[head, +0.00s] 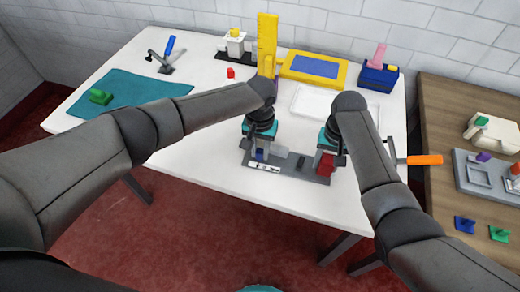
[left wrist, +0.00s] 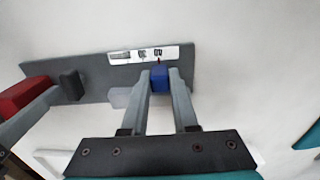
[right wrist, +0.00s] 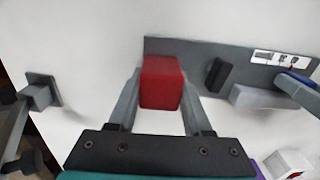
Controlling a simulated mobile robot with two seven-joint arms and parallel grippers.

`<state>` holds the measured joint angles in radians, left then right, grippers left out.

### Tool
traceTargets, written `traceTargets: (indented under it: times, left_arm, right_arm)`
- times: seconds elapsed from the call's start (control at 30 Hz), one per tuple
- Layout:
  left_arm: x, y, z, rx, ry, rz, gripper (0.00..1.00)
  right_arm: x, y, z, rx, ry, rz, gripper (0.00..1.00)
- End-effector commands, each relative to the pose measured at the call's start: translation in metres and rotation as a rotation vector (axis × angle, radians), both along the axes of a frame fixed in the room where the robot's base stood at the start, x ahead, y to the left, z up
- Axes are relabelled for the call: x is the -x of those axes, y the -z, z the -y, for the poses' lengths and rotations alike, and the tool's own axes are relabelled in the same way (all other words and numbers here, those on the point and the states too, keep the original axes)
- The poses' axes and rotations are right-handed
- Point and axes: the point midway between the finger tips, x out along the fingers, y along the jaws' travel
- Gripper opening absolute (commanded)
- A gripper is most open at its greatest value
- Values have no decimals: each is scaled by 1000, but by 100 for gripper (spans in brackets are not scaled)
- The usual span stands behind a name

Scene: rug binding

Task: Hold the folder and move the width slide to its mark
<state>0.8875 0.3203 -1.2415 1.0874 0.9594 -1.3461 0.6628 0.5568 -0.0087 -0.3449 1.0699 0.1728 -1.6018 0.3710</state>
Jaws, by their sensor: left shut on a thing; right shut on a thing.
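The folder is a long dark grey plate (head: 290,174) at the front of the white table, with a white label strip (left wrist: 150,54) on it. My left gripper (head: 260,152) is shut on a small blue block (left wrist: 160,78), apparently the width slide, beside the strip. A small red mark shows on the strip close above the block in the left wrist view. My right gripper (head: 326,158) is shut on a red block (right wrist: 160,84) at the folder's other end. A dark upright piece (right wrist: 217,74) and a light grey bar (right wrist: 255,97) stand between the grippers.
An orange-handled tool (head: 425,160) lies at the table's right edge. A white tray (head: 310,102), a yellow-framed blue panel (head: 314,68) and a yellow ruler (head: 267,42) are behind the grippers. A teal cloth (head: 150,88) lies at left. A wooden table (head: 440,110) adjoins at right.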

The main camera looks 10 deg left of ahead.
Motion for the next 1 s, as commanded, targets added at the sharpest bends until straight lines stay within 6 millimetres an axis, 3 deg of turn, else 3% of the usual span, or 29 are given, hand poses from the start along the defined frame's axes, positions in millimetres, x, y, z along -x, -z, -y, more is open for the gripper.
traceTargets:
  times: [0.13, 1.0]
  left_arm:
    - [0, 0, 0, 0, 0, 0, 0]
    - [0, -1, 0, 0, 0, 1, 0]
  right_arm:
    - [0, 0, 0, 0, 0, 1, 0]
    - [0, 0, 0, 0, 0, 1, 0]
